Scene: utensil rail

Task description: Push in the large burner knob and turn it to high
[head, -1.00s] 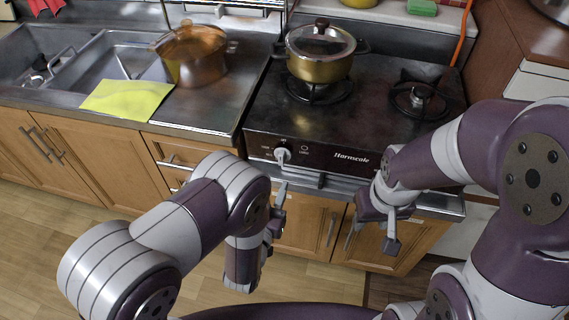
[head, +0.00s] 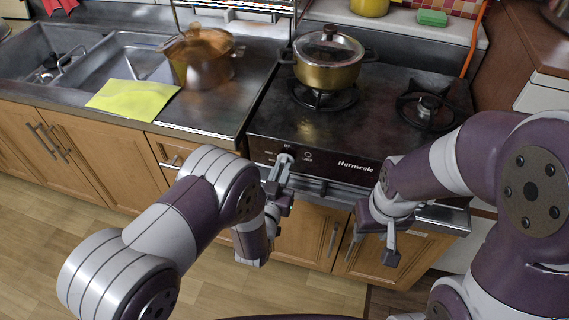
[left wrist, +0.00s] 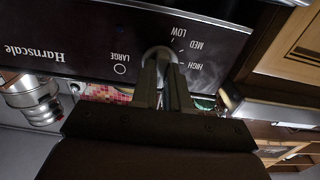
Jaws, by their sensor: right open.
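The large burner knob (head: 285,158) is a pale knob on the dark front panel of the stove, left of the Harnscale name. My left gripper (head: 280,171) is right in front of it. In the left wrist view, upside down, both fingertips (left wrist: 162,66) overlap the knob (left wrist: 158,52), with a narrow gap between the fingers. Whether they grip it is unclear, and its pointer is hidden. LOW, MED, HIGH (left wrist: 202,67) and LARGE marks surround the knob. My right gripper (head: 372,250) is open and empty, in front of the stove's right side.
A lidded brass pot (head: 327,58) stands on the rear left burner; the right burner (head: 426,108) is bare. A bar handle (head: 335,188) runs below the panel.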

